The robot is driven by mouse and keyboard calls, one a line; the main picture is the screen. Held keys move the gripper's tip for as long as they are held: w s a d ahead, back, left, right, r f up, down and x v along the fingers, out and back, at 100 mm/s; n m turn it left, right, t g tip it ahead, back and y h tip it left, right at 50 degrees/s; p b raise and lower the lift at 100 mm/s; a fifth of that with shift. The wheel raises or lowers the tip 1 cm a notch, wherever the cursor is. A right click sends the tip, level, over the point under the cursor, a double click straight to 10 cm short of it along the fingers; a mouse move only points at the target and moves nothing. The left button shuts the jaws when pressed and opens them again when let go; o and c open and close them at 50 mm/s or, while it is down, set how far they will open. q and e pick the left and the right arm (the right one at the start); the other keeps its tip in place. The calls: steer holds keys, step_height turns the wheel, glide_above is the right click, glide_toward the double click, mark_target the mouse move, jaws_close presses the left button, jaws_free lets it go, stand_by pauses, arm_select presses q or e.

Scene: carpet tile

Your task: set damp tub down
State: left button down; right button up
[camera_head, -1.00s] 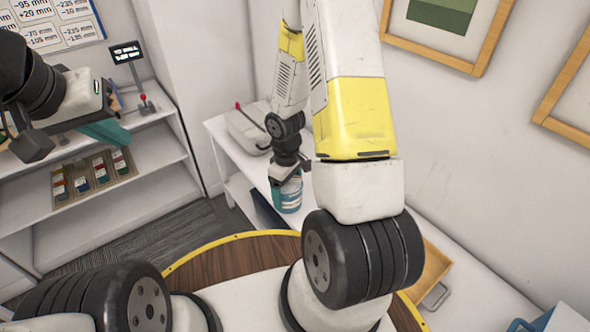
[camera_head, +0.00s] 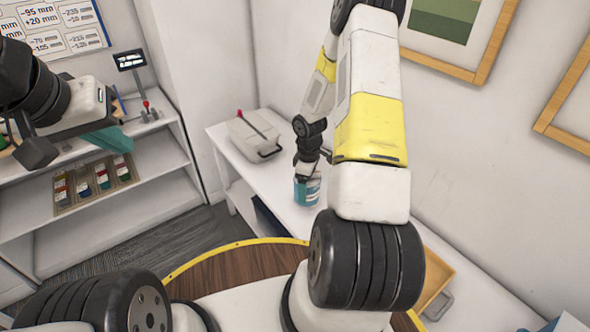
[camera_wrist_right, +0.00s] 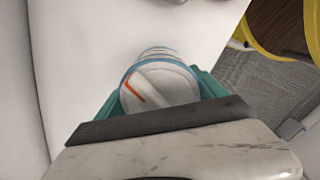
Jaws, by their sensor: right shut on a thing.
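The tub (camera_head: 307,191) is blue-teal with a pale label and shows upright over the white table in the head view. In the right wrist view the tub (camera_wrist_right: 158,84) shows its pale round top with an orange mark and a blue rim. My right gripper (camera_head: 308,176) is shut on it, with teal fingers on both sides in the wrist view. I cannot tell whether the tub's base touches the table. My left gripper (camera_head: 107,141) is at the left, well away from the tub, in front of the shelves; its finger gap is not clear.
The white table (camera_head: 233,147) runs along the wall. A pale case with a red-tipped stick (camera_head: 252,137) stands at its far end, a wooden tray (camera_head: 436,278) nearer. Shelves (camera_head: 160,185) stand left. A round wooden top (camera_head: 225,275) lies in front.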

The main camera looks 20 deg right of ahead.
steer(key=shift+w+d, duration=0.35)
steer(key=shift+w, duration=0.1)
steer(key=shift+w+f, duration=0.1)
steer(key=shift+f, duration=1.7)
steer(key=shift+f, duration=0.1)
steer(key=o, duration=1.6)
steer(key=shift+d, duration=0.1)
steer(key=shift+c, duration=0.2)
